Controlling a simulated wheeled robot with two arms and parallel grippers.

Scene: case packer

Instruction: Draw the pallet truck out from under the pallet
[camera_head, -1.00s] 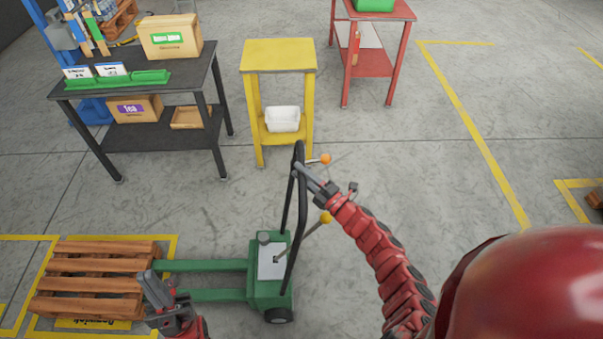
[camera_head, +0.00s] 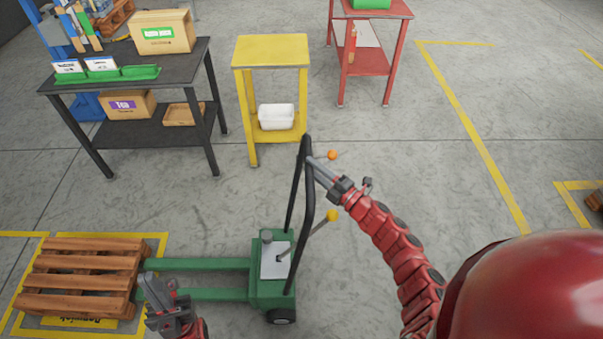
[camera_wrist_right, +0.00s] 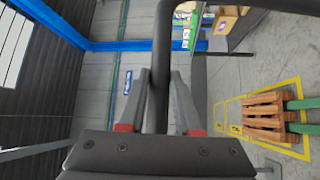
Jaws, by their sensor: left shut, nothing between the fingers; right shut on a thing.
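The green pallet truck (camera_head: 270,285) stands right of the wooden pallet (camera_head: 80,262). Its two forks (camera_head: 205,264) reach left to the pallet's right edge, and their tips are hidden there. Its black loop handle (camera_head: 292,195) stands upright, with an orange-knobbed and a yellow-knobbed lever. My right gripper (camera_head: 314,163) is shut on the handle near its top. In the right wrist view the fingers (camera_wrist_right: 158,98) close on both sides of the dark handle bar (camera_wrist_right: 161,50). My left gripper (camera_head: 150,284) is shut and empty, in front of the pallet's right edge and the near fork.
Yellow floor lines (camera_head: 155,245) frame the pallet. A black workbench (camera_head: 150,75) with boxes, a yellow stand (camera_head: 270,50) with a white bin (camera_head: 276,117), and a red table (camera_head: 372,62) stand behind. The floor (camera_head: 420,160) right of the truck is clear beyond my arm.

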